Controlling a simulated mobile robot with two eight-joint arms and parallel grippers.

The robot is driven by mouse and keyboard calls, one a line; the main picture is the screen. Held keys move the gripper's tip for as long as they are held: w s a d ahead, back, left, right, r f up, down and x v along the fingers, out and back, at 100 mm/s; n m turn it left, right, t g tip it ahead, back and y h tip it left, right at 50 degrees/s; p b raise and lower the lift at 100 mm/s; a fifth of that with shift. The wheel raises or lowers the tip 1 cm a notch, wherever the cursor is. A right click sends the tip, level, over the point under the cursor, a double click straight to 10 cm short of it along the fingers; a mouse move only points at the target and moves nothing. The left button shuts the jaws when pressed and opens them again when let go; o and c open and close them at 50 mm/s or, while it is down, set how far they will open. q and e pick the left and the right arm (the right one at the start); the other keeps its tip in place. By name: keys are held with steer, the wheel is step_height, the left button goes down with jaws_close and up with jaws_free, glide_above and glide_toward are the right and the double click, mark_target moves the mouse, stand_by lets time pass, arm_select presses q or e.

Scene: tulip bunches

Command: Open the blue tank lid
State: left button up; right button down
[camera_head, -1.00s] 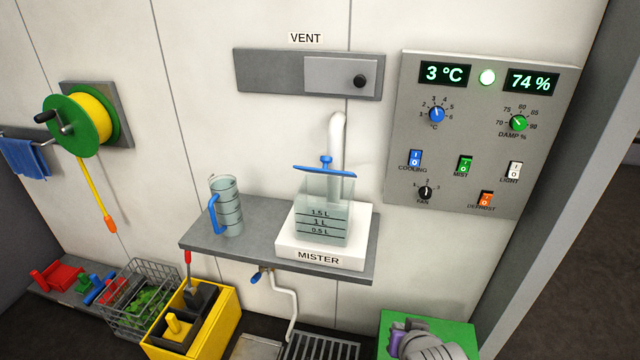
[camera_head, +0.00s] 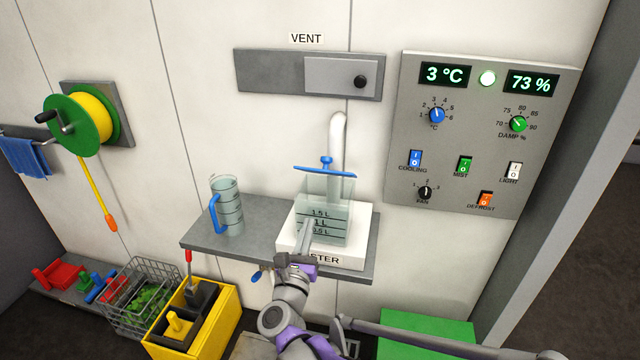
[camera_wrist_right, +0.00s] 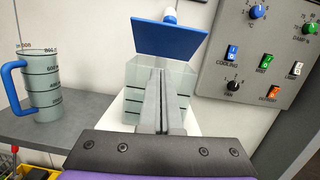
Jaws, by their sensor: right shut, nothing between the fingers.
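The blue tank lid (camera_head: 325,170) with a small blue knob sits at the top of the clear mister tank (camera_head: 338,195), below the white curved pipe. In the right wrist view the lid (camera_wrist_right: 168,35) shows its broad flat face above the tank (camera_wrist_right: 183,82), with a gap between them in the picture. My right gripper (camera_head: 308,222) is in front of the tank, below the lid. Its fingers (camera_wrist_right: 157,72) are shut and empty, pointing at the tank; whether they touch it I cannot tell. My left gripper is not in view.
A graduated jug (camera_head: 230,205) with a blue handle stands left on the grey shelf (camera_head: 200,238). The control panel (camera_head: 400,130) is to the right on the wall. The vent slider (camera_head: 270,72) is above. A yellow caddy (camera_head: 222,325) stands below left.

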mark_target(320, 202)
steer(key=shift+m+h, duration=0.3)
steer(key=shift+m, duration=0.4)
steer(key=x, duration=0.4)
steer(key=p+x, duration=0.1)
steer(key=x, duration=0.3)
steer(key=r+p+x, duration=0.1)
steer(key=x, duration=0.3)
steer(key=shift+s+r, duration=0.1)
steer(key=shift+s, duration=0.05)
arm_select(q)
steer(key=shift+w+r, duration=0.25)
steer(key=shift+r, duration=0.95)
arm_select(e)
steer(key=shift+w+d+r, duration=0.2)
steer(key=shift+w+r, duration=0.1)
steer(key=shift+r, duration=0.2)
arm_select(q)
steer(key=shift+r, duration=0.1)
